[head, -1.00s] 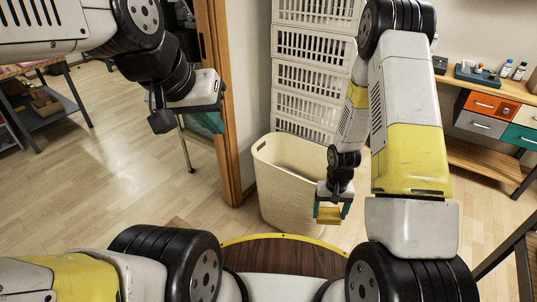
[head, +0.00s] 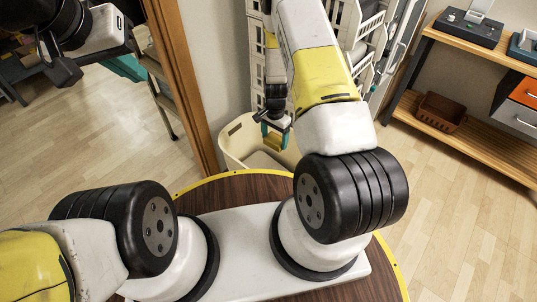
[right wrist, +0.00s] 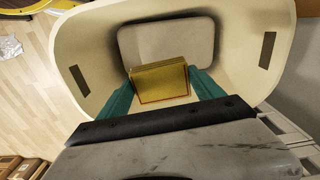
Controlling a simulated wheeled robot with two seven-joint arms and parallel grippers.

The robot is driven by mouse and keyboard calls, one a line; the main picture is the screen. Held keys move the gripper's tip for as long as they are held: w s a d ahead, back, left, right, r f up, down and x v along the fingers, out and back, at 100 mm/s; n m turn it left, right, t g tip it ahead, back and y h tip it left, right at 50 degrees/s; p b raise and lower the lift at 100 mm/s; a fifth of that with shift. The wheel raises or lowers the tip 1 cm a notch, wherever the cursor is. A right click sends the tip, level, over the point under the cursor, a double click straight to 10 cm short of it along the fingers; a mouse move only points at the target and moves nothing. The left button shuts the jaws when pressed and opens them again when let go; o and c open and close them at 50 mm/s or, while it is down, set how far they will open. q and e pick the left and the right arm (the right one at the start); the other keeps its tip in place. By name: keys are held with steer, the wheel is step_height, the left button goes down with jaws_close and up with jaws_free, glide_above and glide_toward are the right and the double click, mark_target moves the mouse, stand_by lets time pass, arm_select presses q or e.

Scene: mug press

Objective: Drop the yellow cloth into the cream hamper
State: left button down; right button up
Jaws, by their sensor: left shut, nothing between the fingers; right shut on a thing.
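The yellow cloth (right wrist: 160,83) is a small folded bundle with a dark red line along its border. My right gripper (right wrist: 163,88) is shut on it, with teal fingers on both sides. In the right wrist view the cloth hangs over the open mouth of the cream hamper (right wrist: 93,42), whose floor shows beyond it. In the head view the cloth (head: 274,143) and right gripper (head: 275,135) are above the hamper (head: 236,142), partly behind my right arm. My left gripper (head: 128,67) is at the upper left, away from the hamper, shut and empty.
White slatted crates (head: 350,20) are stacked behind the hamper. A wooden door frame (head: 185,85) stands to its left. A wooden bench (head: 465,130) at the right holds a brown basket (head: 441,111) on its lower shelf. Open floor lies at the right.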

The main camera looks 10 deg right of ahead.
steer(key=shift+w+d+f+m, duration=0.1)
steer(key=shift+w+f+m, duration=0.2)
steer(key=shift+w+f, duration=0.15)
steer(key=shift+f, duration=2.75)
steer(key=o, duration=1.5)
steer(key=shift+s, duration=0.1)
steer(key=shift+r, duration=3.9)
